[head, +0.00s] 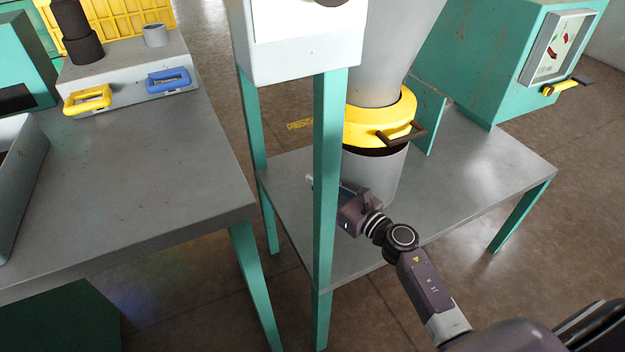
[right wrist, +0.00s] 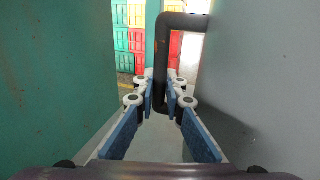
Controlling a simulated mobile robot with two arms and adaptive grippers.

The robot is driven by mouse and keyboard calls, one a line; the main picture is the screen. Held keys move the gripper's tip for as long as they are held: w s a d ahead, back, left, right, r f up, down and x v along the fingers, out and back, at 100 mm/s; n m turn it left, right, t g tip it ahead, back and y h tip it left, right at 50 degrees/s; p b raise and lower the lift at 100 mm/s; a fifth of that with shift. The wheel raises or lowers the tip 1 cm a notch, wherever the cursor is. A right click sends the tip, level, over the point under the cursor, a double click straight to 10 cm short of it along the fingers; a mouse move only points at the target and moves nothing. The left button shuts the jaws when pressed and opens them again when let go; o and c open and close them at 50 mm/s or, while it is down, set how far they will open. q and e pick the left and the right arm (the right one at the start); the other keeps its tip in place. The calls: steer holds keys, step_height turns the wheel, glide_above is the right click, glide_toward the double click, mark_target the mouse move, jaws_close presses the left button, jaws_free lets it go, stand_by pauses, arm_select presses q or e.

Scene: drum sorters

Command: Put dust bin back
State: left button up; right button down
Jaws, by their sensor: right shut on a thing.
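The dust bin (head: 376,176) is a grey cylinder standing upright on the lower grey shelf, directly beneath the yellow ring (head: 375,125) of the drum sorter. My right gripper (head: 346,194) is low beside the bin, partly hidden behind a green leg. In the right wrist view its blue-padded fingers (right wrist: 158,100) are shut on the bin's dark handle (right wrist: 163,60). The bin's grey wall (right wrist: 262,75) is close on the right there. Whether the bin touches the ring above is hard to tell. My left gripper is out of view.
A green leg (head: 327,180) stands close to my right gripper. A brown lever (head: 405,135) sticks out from the ring. The shelf (head: 470,180) has free room to the right. A grey table (head: 150,170) with blue and yellow handles stands at left.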

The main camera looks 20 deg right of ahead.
steer(key=shift+w+a+f+b, duration=0.25)
steer(key=shift+w+f, duration=0.1)
steer(key=shift+w, duration=0.25)
steer(key=shift+w+a+f+b, duration=0.2)
steer(key=shift+w+f, duration=0.15)
steer(key=shift+w, duration=0.2)
steer(key=c, duration=2.4)
jaws_free()
steer(key=shift+s+f, duration=0.1)
steer(key=o, duration=0.4)
